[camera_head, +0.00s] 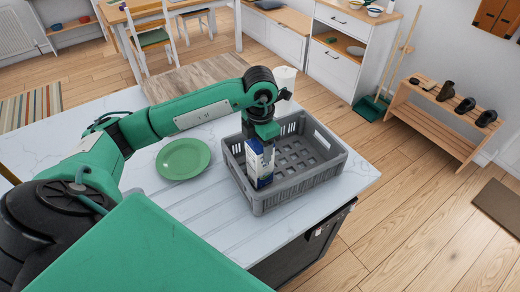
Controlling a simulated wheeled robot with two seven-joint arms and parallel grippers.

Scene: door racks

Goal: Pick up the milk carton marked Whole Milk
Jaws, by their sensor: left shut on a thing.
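A blue and white milk carton (259,163) stands about upright inside the grey crate (297,188), near its left side. My left gripper (261,138) comes down on the carton from above and is shut on its top. The gripper hides the carton's top, and I cannot read the marking on its side. I cannot tell whether the carton's base touches the crate floor. My right gripper is not in view.
A green plate (183,158) lies left of the crate on the white counter (197,215). A white cup-like thing (286,77) stands behind the crate. The counter's right edge is close to the crate. A wooden shoe rack (440,120) stands on the floor at right.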

